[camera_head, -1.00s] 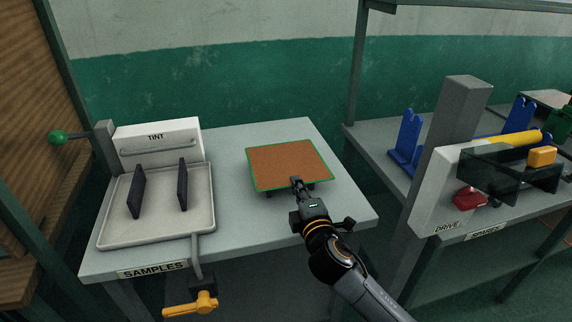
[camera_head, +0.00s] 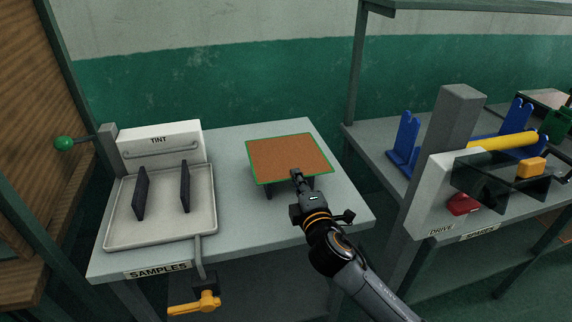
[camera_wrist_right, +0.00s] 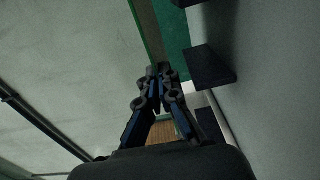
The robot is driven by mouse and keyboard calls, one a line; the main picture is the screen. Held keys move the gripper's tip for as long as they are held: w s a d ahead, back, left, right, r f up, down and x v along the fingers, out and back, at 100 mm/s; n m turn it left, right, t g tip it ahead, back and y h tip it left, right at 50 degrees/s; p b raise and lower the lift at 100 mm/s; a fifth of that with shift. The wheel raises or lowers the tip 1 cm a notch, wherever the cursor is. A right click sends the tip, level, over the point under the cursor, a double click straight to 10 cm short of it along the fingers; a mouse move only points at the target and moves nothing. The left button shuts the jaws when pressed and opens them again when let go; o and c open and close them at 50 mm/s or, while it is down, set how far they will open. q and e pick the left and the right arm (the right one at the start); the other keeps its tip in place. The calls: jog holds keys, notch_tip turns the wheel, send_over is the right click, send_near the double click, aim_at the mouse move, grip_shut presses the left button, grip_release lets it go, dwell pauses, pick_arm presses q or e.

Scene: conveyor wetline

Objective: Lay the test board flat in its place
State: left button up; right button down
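The test board (camera_head: 288,158) is a brown, roughly square panel with a green edge, over the right part of the grey sample table (camera_head: 232,165). It appears nearly level and raised above the tabletop. Dark blocks show under its near side; they also appear in the right wrist view as dark rests (camera_wrist_right: 208,66) on a grey surface. My right gripper (camera_head: 296,174) is at the middle of the board's near edge and appears shut on it. In the wrist view its fingertips (camera_wrist_right: 158,70) are close together, with a thin green strip beyond. My left gripper is not in view.
A TINT unit with a white tray (camera_head: 130,238) and two upright dark plates (camera_head: 185,186) stands left. A yellow-handled valve (camera_head: 193,303) hangs at the table front. The right-hand bench holds a grey post (camera_head: 452,120), blue brackets (camera_head: 404,138) and a yellow cylinder (camera_head: 503,141).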

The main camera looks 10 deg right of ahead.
jog(key=shift+r+p, duration=1.4)
jog(key=shift+r, duration=0.3)
